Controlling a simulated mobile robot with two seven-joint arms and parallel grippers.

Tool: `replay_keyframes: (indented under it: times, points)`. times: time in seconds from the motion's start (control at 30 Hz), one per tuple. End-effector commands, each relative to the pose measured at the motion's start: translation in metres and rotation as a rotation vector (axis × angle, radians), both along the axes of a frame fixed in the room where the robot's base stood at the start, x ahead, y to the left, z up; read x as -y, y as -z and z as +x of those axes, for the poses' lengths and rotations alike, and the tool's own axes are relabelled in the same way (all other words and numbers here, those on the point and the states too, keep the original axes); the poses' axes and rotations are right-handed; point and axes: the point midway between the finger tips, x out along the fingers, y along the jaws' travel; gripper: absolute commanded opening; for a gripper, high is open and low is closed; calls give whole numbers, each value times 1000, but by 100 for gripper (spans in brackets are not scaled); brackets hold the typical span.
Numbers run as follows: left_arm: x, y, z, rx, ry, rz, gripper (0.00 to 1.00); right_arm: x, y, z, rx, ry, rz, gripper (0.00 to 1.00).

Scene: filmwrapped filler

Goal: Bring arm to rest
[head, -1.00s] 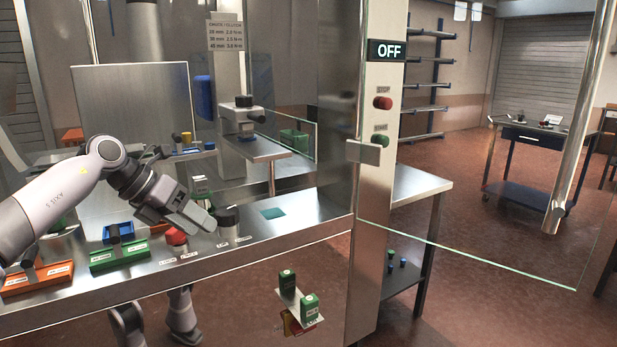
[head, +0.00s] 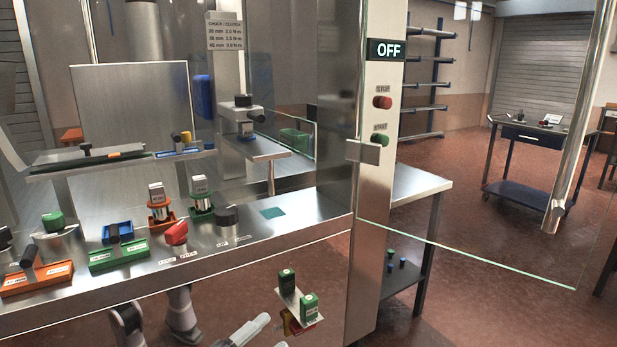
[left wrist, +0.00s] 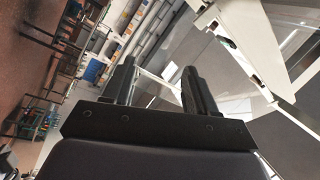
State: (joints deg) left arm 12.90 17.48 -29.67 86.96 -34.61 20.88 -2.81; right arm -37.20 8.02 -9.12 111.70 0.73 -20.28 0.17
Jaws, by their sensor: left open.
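My right gripper cannot be made out.
The counter holds a red knob (head: 176,233), a black knob (head: 227,214), an orange tray (head: 37,279) and a green tray (head: 119,256). A glass panel (head: 470,262) juts out right. Green-capped items (head: 309,306) sit near the gripper. The sign (head: 388,50) reads OFF.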

Motion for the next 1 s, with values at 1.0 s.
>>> replay_keyframes:
  times: [1.0]
  points:
    - [-128, 203, -222, -1200, -725, -595, 57, 0, 0, -1, -1, 0, 0, 43]
